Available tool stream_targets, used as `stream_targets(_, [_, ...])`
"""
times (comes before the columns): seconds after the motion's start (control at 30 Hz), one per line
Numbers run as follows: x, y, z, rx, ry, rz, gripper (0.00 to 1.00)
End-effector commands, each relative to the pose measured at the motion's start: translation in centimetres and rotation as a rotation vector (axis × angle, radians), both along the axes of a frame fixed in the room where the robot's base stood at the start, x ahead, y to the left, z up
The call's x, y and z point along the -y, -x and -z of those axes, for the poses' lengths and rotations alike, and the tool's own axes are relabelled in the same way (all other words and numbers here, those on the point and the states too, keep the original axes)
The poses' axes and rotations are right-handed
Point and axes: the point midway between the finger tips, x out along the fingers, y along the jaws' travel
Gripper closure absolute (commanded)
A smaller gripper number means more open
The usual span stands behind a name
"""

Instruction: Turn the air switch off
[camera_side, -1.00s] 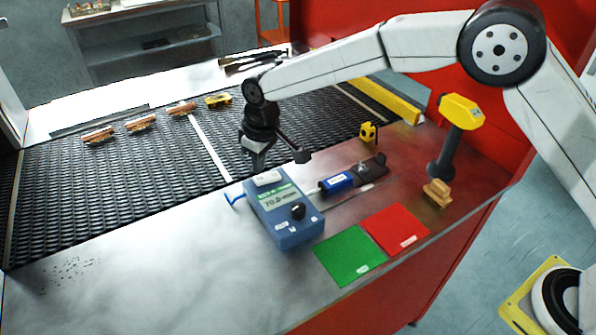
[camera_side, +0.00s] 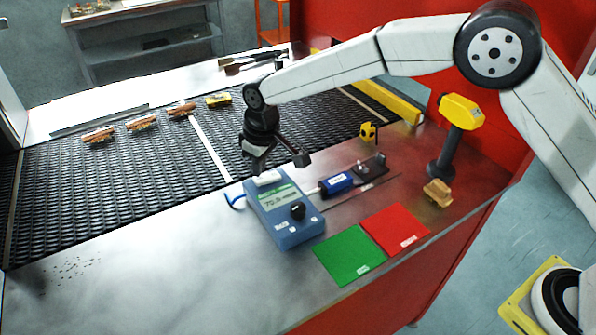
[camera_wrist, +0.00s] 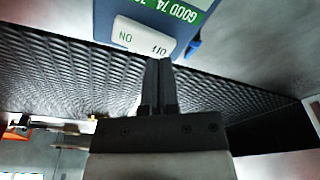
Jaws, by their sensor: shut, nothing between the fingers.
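The air switch is a white rocker (camera_side: 268,178) on the back end of a blue box (camera_side: 285,215). In the wrist view the rocker (camera_wrist: 143,38) shows upside-down ON and OFF lettering, OFF on the right. My gripper (camera_side: 257,170) points down at the box's back edge. In the wrist view its closed, empty fingers (camera_wrist: 158,65) end right at the OFF side of the rocker. I cannot tell whether they touch it or which way the rocker is tilted.
Behind the box is a dark mesh belt (camera_side: 90,190) with several small items. To the right are a blue cylinder device (camera_side: 337,183), a black fixture (camera_side: 370,168), green (camera_side: 349,255) and red (camera_side: 395,229) pads, and a yellow-headed post (camera_side: 445,150). The front left counter is clear.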

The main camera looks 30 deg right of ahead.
Motion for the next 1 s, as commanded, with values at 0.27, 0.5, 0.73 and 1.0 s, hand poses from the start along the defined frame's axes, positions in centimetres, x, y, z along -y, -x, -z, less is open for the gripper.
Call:
stream_targets(0.27, [0.0,0.0,0.3,-0.001,0.0,0.0,1.0])
stream_targets(0.5, [0.0,0.0,0.6,-0.001,0.0,0.0,1.0])
stream_targets(0.73, [0.0,0.0,0.8,-0.001,0.0,0.0,1.0])
stream_targets(1.0, [0.0,0.0,1.1,-0.001,0.0,0.0,1.0])
